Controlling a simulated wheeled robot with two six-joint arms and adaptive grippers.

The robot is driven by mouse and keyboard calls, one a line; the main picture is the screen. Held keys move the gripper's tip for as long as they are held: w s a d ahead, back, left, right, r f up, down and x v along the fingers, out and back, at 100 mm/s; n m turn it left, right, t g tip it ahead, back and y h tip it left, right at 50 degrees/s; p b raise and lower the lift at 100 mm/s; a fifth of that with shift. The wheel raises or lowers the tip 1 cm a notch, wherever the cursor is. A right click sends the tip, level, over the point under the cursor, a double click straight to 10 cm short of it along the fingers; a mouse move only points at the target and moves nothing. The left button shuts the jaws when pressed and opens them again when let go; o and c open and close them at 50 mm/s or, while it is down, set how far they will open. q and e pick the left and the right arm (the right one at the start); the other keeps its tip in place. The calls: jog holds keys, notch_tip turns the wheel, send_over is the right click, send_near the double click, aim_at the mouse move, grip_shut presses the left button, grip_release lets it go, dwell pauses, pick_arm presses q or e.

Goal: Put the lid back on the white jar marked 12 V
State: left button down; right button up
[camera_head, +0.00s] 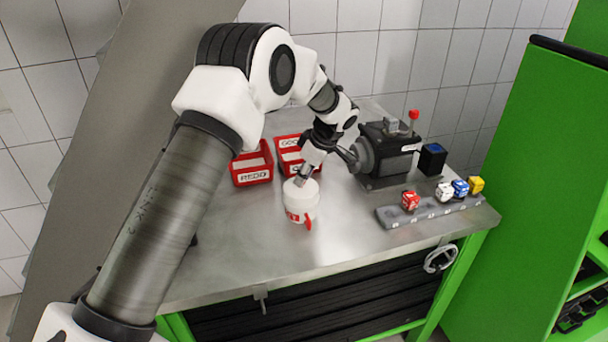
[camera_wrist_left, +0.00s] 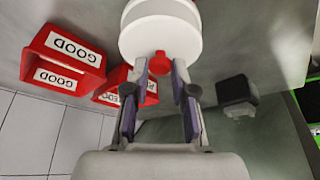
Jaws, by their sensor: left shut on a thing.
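The white jar (camera_head: 303,212) stands on the metal bench top, with a red label and a red handle-like part at its front. The round white lid (camera_wrist_left: 160,38) shows at the top of the left wrist view, with its red knob (camera_wrist_left: 162,64) between my fingers. My left gripper (camera_head: 301,181) is directly above the jar and shut on the lid's knob; the fingers (camera_wrist_left: 164,72) close on its two sides. The lid is over the jar's top, but I cannot tell whether it is fully seated. My right gripper is not in view.
Red bins marked REDO (camera_head: 252,177) and GOOD (camera_head: 285,142) stand behind and left of the jar. A dark pump (camera_head: 385,157) and a black block (camera_head: 432,161) are to the right. A grey strip (camera_head: 425,213) carries several coloured cubes.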

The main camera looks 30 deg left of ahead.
pick_arm(q)
jog(key=shift+c, duration=1.9)
grip_release()
jog(key=shift+r+p, duration=2.15)
jog(key=shift+r, duration=1.4)
grip_shut()
